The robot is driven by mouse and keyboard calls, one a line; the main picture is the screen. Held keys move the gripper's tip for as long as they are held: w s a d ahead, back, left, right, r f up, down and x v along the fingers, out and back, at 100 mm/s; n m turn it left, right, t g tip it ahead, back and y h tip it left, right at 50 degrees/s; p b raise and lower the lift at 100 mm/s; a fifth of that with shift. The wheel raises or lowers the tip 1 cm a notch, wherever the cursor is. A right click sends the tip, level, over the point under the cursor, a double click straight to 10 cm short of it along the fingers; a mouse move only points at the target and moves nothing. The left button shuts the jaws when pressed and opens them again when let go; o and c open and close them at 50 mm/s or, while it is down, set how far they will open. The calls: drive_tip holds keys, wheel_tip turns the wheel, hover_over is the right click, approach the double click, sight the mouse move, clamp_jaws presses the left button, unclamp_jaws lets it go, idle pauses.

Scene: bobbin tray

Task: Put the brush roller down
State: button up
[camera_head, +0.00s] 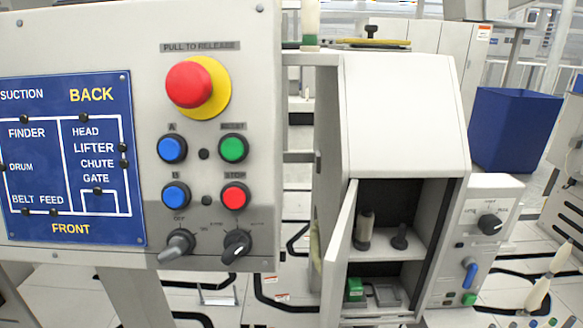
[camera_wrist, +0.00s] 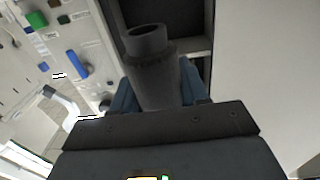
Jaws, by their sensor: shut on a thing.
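In the wrist view my gripper (camera_wrist: 158,90) is shut on a dark grey, stepped cylinder with a hollow end, which I take to be the brush roller (camera_wrist: 150,62). A blue finger shows on each side of it. The roller points away from the wrist, toward the dark cabinet opening. No contact between it and a shelf can be made out. In the head view I cannot make out my gripper. The open cabinet (camera_head: 420,215) there has a dark upright cylinder (camera_head: 365,230) and a small dark knobbed piece (camera_head: 400,238) on its upper shelf.
The cabinet door (camera_head: 340,240) stands open at its left. The lower level holds a green block (camera_head: 354,289) and a grey piece (camera_head: 387,293). A control panel (camera_head: 215,140) stands at left. A switch box with a blue lever (camera_head: 469,273) adjoins the cabinet, below a blue bin (camera_head: 513,130).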

wheel_tip(320, 180, down, 12)
drive_tip(key=s, duration=0.2)
drive_tip(key=shift+d+f, duration=0.15)
drive_tip(key=shift+d, duration=0.15)
idle(0.3)
drive_tip(key=shift+d, duration=0.1)
idle(0.3)
